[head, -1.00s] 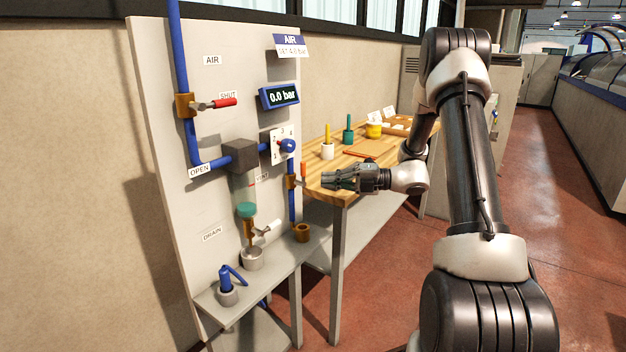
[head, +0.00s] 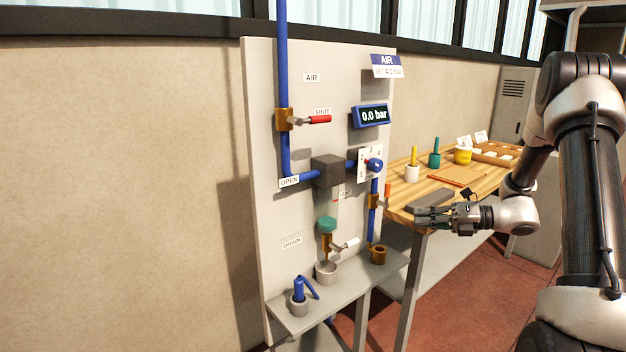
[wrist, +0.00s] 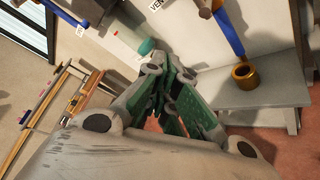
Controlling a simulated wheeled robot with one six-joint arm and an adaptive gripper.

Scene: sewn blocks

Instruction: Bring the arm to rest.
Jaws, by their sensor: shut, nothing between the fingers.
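My gripper (head: 432,216) is shut and empty at the right of the head view. It points left, in front of the near end of the wooden table, in the gap between the table and the air panel. In the wrist view my gripper (wrist: 172,122) shows its green-padded fingers closed together, with nothing between them. My arm reaches in from the right of the head view and bends at the elbow.
The air panel (head: 262,150) stands left of my gripper, with a red valve handle (head: 319,119), a display (head: 371,116) reading 0.0 bar and a lower shelf (head: 292,322). Red floor lies below.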

